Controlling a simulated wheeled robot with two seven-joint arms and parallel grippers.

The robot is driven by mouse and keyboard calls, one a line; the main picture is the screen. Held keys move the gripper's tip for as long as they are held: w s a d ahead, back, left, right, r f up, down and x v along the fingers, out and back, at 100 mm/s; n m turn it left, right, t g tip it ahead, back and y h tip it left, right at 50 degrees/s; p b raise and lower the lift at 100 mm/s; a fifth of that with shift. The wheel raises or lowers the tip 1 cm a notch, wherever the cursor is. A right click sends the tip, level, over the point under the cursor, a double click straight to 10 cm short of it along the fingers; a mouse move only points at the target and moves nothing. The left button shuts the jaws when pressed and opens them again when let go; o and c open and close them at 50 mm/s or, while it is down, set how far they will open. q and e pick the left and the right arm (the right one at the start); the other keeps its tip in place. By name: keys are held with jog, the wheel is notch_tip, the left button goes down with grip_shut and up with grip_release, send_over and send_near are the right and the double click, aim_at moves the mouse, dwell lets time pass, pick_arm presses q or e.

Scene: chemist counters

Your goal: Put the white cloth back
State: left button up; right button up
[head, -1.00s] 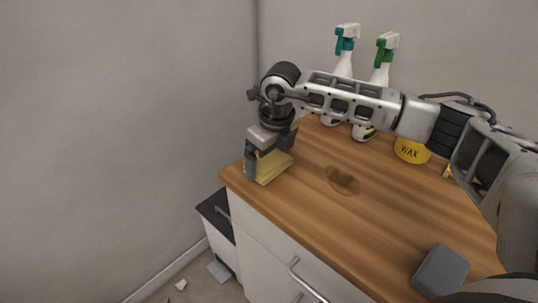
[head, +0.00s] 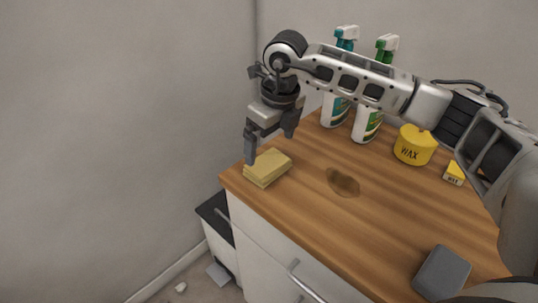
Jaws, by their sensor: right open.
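A folded yellow cloth (head: 267,168) lies flat on the wooden counter top (head: 300,215) near its far left corner. I see no cloth that is clearly white. My right gripper (head: 271,146) points down just above the yellow cloth, its two fingers apart with nothing between them. The left fingertip is close to the cloth's far left edge; whether it touches is hard to tell. My left gripper is not in view.
Two spray bottles (head: 367,122) stand at the back behind my right arm. A yellow wax tin (head: 414,146), a small yellow box (head: 454,173) and a grey block (head: 442,272) sit on the right. A brown stain (head: 343,181) marks the middle. Small pale scraps (head: 181,287) lie on the floor.

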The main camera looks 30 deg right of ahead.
aim_at(275, 166)
notch_tip(275, 166, up, 6)
jog(key=s, duration=0.1)
jog(key=shift+d+r, duration=0.15)
dwell(0.5)
